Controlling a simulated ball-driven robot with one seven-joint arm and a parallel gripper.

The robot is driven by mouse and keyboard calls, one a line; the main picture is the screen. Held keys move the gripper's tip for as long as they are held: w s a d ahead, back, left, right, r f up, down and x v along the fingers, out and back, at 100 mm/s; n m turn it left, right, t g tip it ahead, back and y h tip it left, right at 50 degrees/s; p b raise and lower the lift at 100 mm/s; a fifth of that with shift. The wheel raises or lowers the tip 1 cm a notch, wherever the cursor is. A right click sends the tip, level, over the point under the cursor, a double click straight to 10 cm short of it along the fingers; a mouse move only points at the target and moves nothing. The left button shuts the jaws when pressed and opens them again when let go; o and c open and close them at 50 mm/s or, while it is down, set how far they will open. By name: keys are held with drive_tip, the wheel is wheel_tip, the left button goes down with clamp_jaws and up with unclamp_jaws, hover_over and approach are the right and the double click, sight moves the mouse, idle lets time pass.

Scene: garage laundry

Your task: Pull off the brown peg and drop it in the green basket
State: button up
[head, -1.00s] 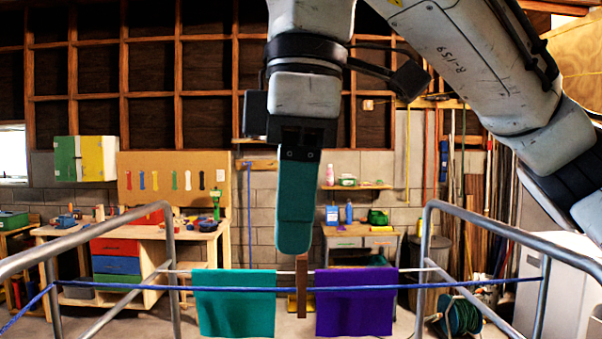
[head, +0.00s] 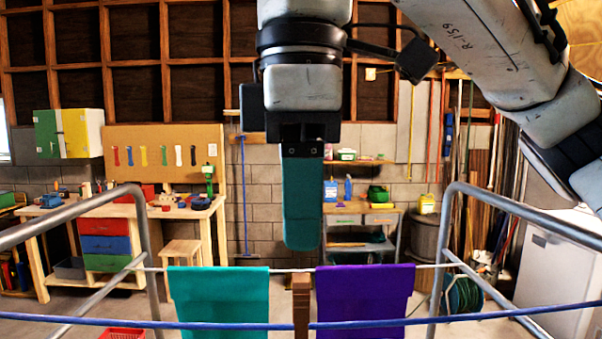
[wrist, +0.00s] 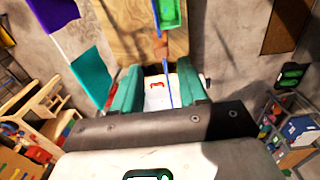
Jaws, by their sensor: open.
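A small brown shape in the wrist view, probably the peg (wrist: 160,48), lies just beyond the fingertips. My gripper (head: 302,245) points down above the peg, apart from it in the head view. In the wrist view my gripper (wrist: 160,88) has its teal fingers spread, with nothing held between them. A green container, likely the green basket (wrist: 172,13), shows at the top of the wrist view; it is partly cut off.
A blue rope (head: 440,322) runs across in front of the cloths. Grey metal rails (head: 148,225) stand at both sides. A red basket (head: 122,334) shows at the bottom left. A workbench (head: 150,210) and a small table (head: 362,212) stand at the back.

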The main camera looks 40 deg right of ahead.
sight(301, 277)
drive_tip(key=shift+f+b, duration=1.55)
drive_tip(key=shift+f, duration=2.4)
clamp_jaws()
drive_tip(key=shift+r, duration=0.2)
drive_tip(key=shift+r+p, duration=0.9)
drive_tip(key=shift+p, duration=0.25)
drive_tip(key=shift+r+p, duration=0.4)
drive_tip(key=shift+r, duration=1.5)
